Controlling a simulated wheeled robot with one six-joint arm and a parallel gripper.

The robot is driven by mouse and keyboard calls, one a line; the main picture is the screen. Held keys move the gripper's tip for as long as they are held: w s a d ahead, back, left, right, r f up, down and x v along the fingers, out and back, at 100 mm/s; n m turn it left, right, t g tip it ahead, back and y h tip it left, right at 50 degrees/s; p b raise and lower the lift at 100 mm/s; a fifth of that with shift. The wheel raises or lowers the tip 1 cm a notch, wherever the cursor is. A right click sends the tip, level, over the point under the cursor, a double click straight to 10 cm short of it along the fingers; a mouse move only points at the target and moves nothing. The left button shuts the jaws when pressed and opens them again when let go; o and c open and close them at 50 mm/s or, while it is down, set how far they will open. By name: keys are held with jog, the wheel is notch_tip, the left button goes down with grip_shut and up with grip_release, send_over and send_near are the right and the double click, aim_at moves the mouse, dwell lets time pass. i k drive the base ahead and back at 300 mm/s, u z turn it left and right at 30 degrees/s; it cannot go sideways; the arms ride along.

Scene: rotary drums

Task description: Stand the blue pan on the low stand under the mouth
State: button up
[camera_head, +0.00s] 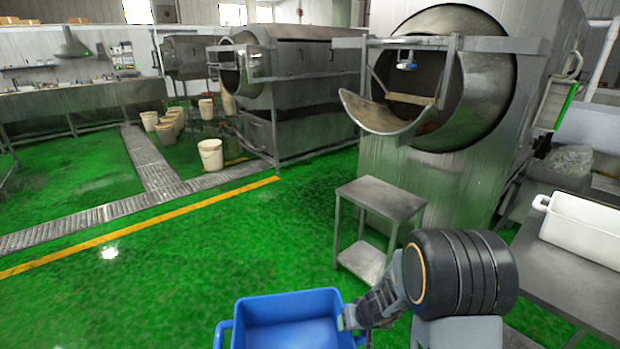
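The blue pan (290,326) is at the bottom centre, upright and looking empty, its lower part cut off by the frame edge. My gripper (347,318) is at the pan's right rim and appears shut on it; the finger gap is mostly hidden. The low stand (381,196), a grey metal table with a lower shelf, is beyond the pan, up and to the right. Its top is bare. The drum's round mouth (428,75) opens above and behind the stand, with a curved metal chute (385,117) at its lip.
A steel table (590,290) with a white tub (585,228) is at the right. A second drum machine (300,85) and several pale buckets (210,155) are at the back left. The green floor (230,240) left of the stand is clear, crossed by a yellow line and drain grating.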

aim_at(385, 192)
jog(key=i, duration=2.5)
jog(key=z, duration=0.75)
